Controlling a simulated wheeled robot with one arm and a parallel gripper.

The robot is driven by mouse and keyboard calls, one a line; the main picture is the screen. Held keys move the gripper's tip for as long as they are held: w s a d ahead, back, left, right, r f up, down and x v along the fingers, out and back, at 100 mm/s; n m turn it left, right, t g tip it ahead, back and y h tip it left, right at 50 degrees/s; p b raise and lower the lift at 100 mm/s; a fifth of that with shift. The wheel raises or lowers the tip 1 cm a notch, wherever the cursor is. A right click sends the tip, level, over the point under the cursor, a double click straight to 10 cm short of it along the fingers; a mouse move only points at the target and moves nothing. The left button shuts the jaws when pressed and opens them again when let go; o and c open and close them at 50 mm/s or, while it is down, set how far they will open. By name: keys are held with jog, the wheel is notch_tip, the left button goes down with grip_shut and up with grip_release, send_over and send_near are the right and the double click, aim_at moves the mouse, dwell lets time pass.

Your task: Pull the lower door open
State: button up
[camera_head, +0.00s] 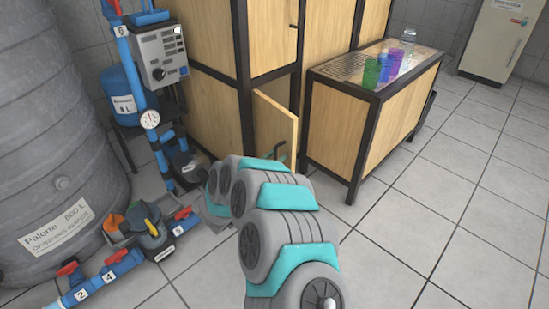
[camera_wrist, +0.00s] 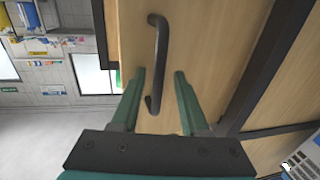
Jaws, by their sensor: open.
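The lower door (camera_head: 273,128) is a light wood panel low on the tall dark-framed cabinet. In the head view it stands ajar, its pale edge swung out from the frame. In the wrist view the door (camera_wrist: 205,35) fills the middle, with a black bar handle (camera_wrist: 158,50) on it. My gripper (camera_wrist: 160,72) is open, with its two green fingers apart. The handle appears between the fingertips in the picture; I cannot tell whether either finger touches it. In the head view my arm hides most of the gripper and the door's lower part.
A low wooden cabinet (camera_head: 340,122) with coloured glasses (camera_head: 383,68) on top stands just right of the door. Blue pipes with valves (camera_head: 150,235) and a large grey tank (camera_head: 55,150) are at left. The tiled floor (camera_head: 420,220) at right is clear.

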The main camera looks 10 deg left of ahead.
jog(key=v, duration=0.8)
dwell(0.4)
